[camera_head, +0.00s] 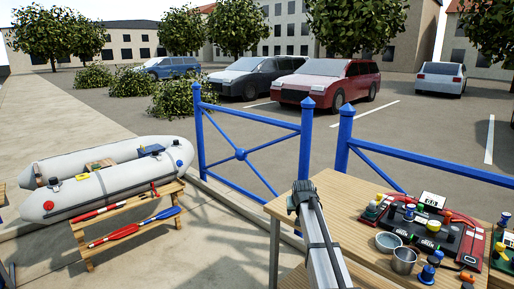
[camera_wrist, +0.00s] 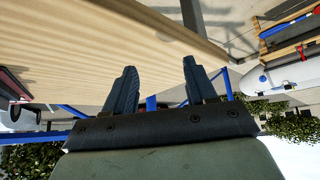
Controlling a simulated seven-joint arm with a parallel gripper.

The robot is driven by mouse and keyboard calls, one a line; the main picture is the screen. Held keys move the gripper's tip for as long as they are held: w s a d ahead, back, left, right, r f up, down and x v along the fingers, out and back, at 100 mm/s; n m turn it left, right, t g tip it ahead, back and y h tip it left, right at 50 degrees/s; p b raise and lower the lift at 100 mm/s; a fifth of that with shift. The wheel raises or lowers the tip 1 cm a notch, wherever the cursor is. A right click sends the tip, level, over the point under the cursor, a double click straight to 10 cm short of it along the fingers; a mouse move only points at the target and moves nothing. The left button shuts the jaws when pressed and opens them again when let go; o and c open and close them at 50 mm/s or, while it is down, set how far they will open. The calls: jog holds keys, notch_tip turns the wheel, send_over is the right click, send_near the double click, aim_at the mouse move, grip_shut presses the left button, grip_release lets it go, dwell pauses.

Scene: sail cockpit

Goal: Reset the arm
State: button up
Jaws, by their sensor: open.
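My gripper (camera_wrist: 158,88) shows in the wrist view with its two dark fingers apart and nothing between them. The wrist view is upside down, with the underside or edge of a wooden table close by. In the head view my arm reaches up from the bottom, and its dark end (camera_head: 303,196) is at the left edge of the wooden table (camera_head: 345,200). The fingers are too small to make out there. I cannot tell whether the arm touches the table.
On the table's right stand two metal cups (camera_head: 403,260), a red and black tray (camera_head: 476,243), and several small colored items. A blue railing (camera_head: 305,140) runs behind. A grey inflatable boat (camera_head: 110,180) rests at left above a wooden bench (camera_head: 135,228) with red and blue paddles. Parked cars are farther back.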

jog(key=s+a+f, duration=0.2)
jog(key=a+f, duration=0.2)
jog(key=a, duration=0.2)
jog(key=s+d+f+g, duration=0.2)
jog(key=s+f+g, duration=0.1)
jog(key=s+f, duration=1.15)
jog(key=s+d+f+g, duration=0.25)
jog(key=s+f, duration=0.85)
jog(key=f, duration=0.6)
jog(key=s+f+g, duration=0.2)
jog(key=s+f, duration=0.2)
jog(key=s, duration=0.9)
jog(key=s+d+f+g, duration=0.1)
jog(key=s+f+g, duration=0.2)
jog(key=s, duration=1)
jog(key=s+d+f+g, duration=0.1)
jog(key=s+f+g, duration=0.2)
jog(key=s, duration=1)
notch_tip(320, 180, down, 3)
jog(key=shift+s+d+f, duration=0.1)
jog(key=shift+s+d, duration=0.05)
jog(key=shift+s, duration=0.05)
